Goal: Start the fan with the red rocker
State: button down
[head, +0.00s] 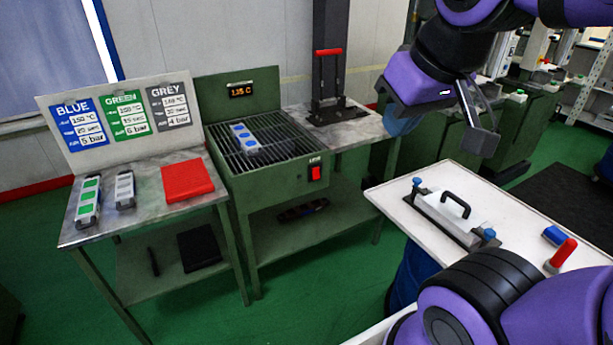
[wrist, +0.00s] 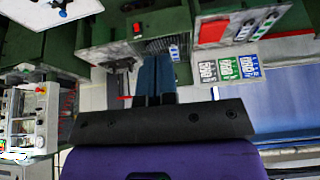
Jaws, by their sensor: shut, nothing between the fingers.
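The red rocker (head: 315,173) sits on the front right of the green cooling bench (head: 270,190), under a small white label. It also shows small in the wrist view (wrist: 137,28). On the bench's slatted top lies a grey mould with blue cavities (head: 244,138). A lit display reading about 115 °C (head: 241,91) is on the back panel. The fan itself is not visible. My gripper (head: 482,140) is shut and empty, high to the right of the bench and well apart from the rocker. Its fingers (wrist: 155,78) show together in the wrist view.
Left table has a red pad (head: 187,180), a green mould (head: 88,201), a grey mould (head: 125,190) and a settings board (head: 121,113). A press with a red handle (head: 328,52) stands behind right. A white-topped cart (head: 400,199) with a handled plate (head: 450,214) is nearer right.

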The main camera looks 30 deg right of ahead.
jog(key=shift+w+a, duration=0.2)
jog(key=shift+w, duration=0.2)
